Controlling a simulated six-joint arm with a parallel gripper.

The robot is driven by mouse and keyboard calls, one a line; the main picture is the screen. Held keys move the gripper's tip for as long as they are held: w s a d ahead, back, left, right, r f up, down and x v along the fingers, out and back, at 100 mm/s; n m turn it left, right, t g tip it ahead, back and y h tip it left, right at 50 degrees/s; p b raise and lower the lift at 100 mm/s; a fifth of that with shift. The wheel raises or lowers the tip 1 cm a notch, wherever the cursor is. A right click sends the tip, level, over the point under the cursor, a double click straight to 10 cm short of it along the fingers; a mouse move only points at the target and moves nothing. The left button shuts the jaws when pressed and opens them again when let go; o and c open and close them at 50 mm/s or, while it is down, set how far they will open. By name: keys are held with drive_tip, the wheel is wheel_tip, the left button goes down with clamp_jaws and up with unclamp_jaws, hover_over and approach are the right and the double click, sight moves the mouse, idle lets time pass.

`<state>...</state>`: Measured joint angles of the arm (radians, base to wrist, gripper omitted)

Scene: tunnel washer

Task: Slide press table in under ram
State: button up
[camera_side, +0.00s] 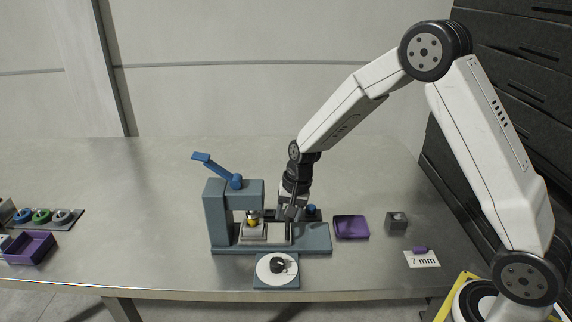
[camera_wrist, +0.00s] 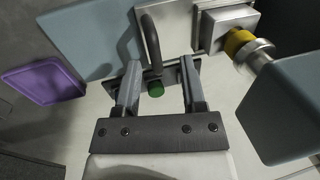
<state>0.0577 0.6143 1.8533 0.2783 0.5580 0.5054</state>
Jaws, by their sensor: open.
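The blue-grey press (camera_side: 215,215) stands on its base (camera_side: 318,243), with a blue lever (camera_side: 212,165) raised on top. The silver press table (camera_side: 275,236) lies on the base and carries a block; it also shows in the wrist view (camera_wrist: 172,22). A yellow-banded metal piece (camera_side: 253,221) stands over that block, below the press head. In the wrist view the yellow band (camera_wrist: 238,42) is near the press head (camera_wrist: 285,105). Contact with the handle cannot be told.
A purple tray (camera_side: 351,227) and a grey cube (camera_side: 396,222) stand right of the press. A small purple cylinder (camera_side: 419,249) lies by a "7 mm" card (camera_side: 423,261). A dial (camera_side: 268,272) is in front. Ring rack (camera_side: 70,217) and purple bin (camera_side: 30,248) are far left.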

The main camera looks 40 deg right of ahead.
wheel_tip(320, 180, up, 6)
drive_tip(key=shift+s+d+r, duration=0.15)
drive_tip(key=shift+s+d, duration=0.25)
drive_tip(key=shift+s, duration=0.05)
drive_tip(key=shift+s, duration=0.1)
drive_tip(key=s+n+t+h, duration=0.1)
drive_tip(key=s+n, duration=0.8)
drive_tip(key=s, duration=0.8)
drive_tip(key=shift+s+a+f+h, duration=0.25)
drive_tip(key=shift+a+f+h, duration=0.05)
drive_tip(key=shift+a+f, duration=0.15)
